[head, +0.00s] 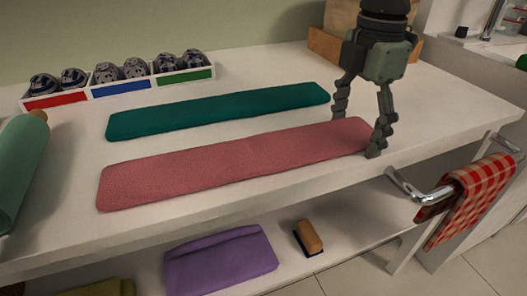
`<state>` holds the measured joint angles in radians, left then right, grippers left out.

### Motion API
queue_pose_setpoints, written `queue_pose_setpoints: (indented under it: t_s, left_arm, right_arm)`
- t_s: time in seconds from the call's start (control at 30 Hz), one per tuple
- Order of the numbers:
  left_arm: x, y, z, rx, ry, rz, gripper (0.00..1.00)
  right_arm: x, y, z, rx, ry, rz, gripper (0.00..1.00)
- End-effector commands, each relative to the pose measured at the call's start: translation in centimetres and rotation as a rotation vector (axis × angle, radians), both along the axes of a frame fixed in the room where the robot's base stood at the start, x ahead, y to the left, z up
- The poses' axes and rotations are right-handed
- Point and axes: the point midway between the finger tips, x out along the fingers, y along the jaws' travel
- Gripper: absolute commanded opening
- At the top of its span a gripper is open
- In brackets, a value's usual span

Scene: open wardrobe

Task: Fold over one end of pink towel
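The pink towel (240,157) lies flat as a long strip along the front of the white shelf top, with its right end under my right gripper. My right gripper (357,136) points down from above with its fingers spread apart. One finger is at the towel's back edge and the other is at its front right corner. Whether the fingertips touch the towel I cannot tell. My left gripper is not in view.
A teal towel (220,107) lies behind the pink one. A green roll (18,165) lies at far left. A red checked cloth (468,198) hangs on the rail at right. A purple cloth (220,262) lies below.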

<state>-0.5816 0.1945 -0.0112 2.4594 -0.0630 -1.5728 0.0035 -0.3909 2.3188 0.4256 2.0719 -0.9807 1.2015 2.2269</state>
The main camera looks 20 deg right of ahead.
Motion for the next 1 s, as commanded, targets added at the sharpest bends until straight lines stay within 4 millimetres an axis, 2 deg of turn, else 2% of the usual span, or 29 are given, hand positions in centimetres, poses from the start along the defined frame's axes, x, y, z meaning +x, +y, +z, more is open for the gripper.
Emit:
queue_pose_setpoints:
  t_s: [0.47, 0.53, 0.6, 0.8, 1.0]
  left_arm:
    - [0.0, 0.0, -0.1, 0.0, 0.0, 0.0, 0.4]
    - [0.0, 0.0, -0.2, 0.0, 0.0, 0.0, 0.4]
    - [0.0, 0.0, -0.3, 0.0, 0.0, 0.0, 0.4]
    - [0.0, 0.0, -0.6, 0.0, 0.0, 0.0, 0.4]
    - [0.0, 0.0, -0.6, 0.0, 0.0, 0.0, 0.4]
  right_arm:
    - [0.0, 0.0, -0.1, -0.003, 0.0, 0.0, 0.72]
    - [0.1, 0.0, 0.3, -0.025, -0.002, 0.001, 0.71]
    - [0.1, 0.1, 1.0, -0.066, -0.006, 0.003, 0.64]
    - [0.1, 0.4, 3.2, -0.188, -0.011, 0.002, 0.64]
    - [0.0, 0.5, 3.8, -0.221, -0.01, -0.001, 0.64]
